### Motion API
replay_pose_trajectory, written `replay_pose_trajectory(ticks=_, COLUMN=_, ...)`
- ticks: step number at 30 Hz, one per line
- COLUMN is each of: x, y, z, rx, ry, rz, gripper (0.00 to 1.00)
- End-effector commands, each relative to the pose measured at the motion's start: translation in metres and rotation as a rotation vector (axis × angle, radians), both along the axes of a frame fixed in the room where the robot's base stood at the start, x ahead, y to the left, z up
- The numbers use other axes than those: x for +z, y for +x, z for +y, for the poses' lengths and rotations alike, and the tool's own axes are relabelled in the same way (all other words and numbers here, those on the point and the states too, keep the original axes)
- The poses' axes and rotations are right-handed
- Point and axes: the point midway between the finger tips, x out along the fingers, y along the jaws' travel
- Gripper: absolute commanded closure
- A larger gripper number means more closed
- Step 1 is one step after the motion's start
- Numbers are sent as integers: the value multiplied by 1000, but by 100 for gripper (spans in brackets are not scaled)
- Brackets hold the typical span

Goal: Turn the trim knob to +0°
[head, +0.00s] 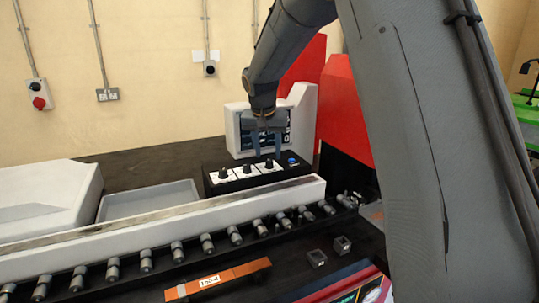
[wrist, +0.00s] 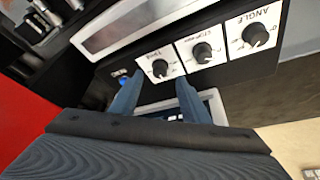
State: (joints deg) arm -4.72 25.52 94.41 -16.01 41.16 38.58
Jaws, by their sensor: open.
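The trim knob (wrist: 160,68) is a small black knob on a white label plate, upside down in the wrist view. In the head view it is the rightmost knob (head: 269,165) of the black control box (head: 212,189). My gripper (wrist: 156,84) is open, its two blue-grey fingers apart with nothing between them. In the head view my gripper (head: 267,156) hangs just above the trim knob, with the fingers to either side of it. I cannot tell whether they touch it. The knob's setting is too small to read.
The stop knob (wrist: 202,52) and angle knob (wrist: 255,35) sit beside the trim knob. A blue button (head: 292,160) is on its other side. A screen housing (head: 243,128) stands behind; a long white rail (head: 160,225) runs in front. A grey tray (head: 150,199) lies left.

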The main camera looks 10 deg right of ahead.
Motion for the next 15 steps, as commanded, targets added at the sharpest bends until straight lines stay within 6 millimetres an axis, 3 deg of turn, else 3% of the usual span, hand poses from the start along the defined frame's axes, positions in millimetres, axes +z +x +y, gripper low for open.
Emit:
replay_pose_trajectory(ticks=6, x=-25, y=9, z=-5, rx=-1, ry=0, rz=2, gripper=58)
replay_pose_trajectory(ticks=15, x=-35, y=13, z=-9, rx=-4, ry=1, rz=0, gripper=58)
